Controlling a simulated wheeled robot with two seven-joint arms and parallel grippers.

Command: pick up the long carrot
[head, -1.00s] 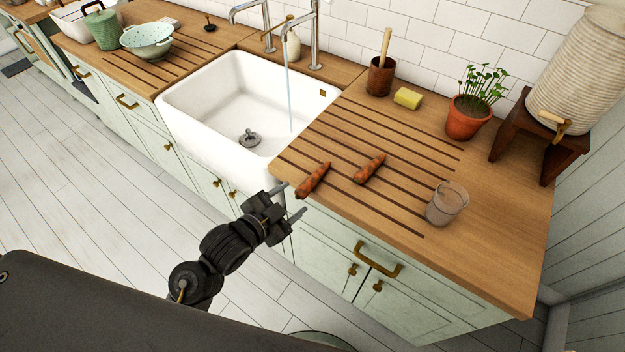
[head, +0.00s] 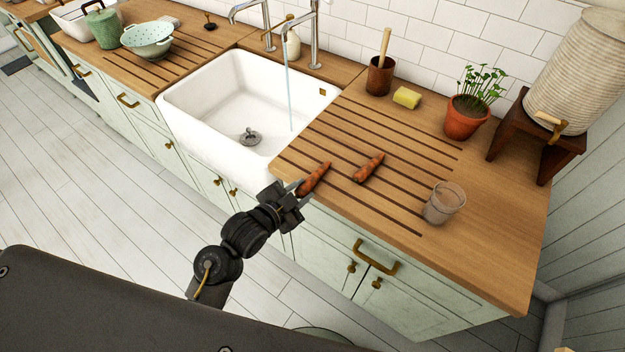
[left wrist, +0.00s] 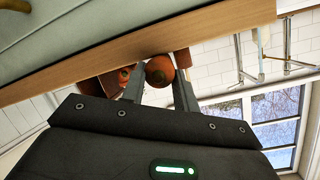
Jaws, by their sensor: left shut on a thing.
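The long carrot (head: 315,178) lies near the front edge of the wooden worktop, right of the sink. My left gripper (head: 302,187) is shut on its near end. In the left wrist view the carrot's round end (left wrist: 160,70) sits between the two fingers (left wrist: 158,82). The carrot appears to be still at the level of the worktop; I cannot tell whether it touches the wood. A second, shorter carrot (head: 369,167) lies on the worktop to the right, apart from the gripper. My right gripper is not in view.
A clear glass (head: 444,203) stands near the worktop's front edge. A yellow sponge (head: 407,98), a brown pot with a brush (head: 381,76) and a potted plant (head: 466,118) stand at the back. The white sink (head: 215,130) has running water. Grooved wood around the carrots is clear.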

